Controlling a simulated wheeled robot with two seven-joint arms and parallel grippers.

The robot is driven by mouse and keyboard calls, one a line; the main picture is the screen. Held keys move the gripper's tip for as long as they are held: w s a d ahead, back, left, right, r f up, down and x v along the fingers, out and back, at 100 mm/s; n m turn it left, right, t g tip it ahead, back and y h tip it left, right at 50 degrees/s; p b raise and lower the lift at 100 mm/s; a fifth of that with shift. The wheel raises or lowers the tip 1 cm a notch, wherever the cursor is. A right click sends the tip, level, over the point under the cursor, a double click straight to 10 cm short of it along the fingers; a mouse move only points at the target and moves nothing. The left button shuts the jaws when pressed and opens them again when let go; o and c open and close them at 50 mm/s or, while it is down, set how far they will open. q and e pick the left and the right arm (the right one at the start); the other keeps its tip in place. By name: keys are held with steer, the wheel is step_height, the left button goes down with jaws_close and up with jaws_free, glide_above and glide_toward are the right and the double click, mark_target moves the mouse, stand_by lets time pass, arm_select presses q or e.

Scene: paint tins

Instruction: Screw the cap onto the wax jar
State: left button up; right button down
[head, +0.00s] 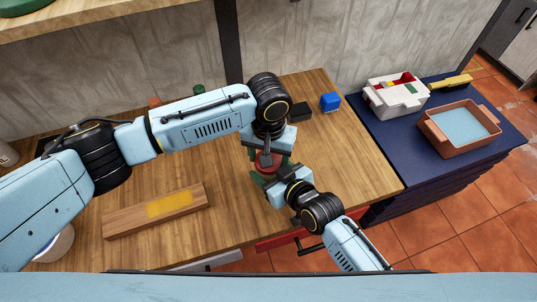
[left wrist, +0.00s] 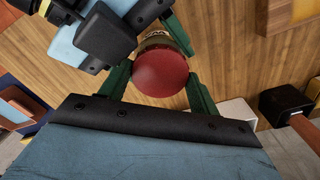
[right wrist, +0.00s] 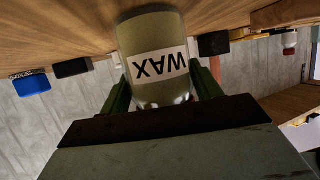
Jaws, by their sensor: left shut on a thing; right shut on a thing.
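The grippers hide the joint, so I cannot tell whether the cap is seated or threaded.
A wooden block with a yellow patch (head: 125,220) lies at front left. A black box (head: 301,112) and a blue box (head: 330,102) stand behind the grippers. A white caddy (head: 395,98) and a brown tray (head: 434,140) stand on the blue cabinet.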

arm_select(q)
steer(key=shift+a, duration=0.1)
steer(key=o, duration=1.1)
steer(key=shift+s, duration=0.1)
steer(key=shift+r, duration=2.25)
steer(key=shift+c, duration=0.5)
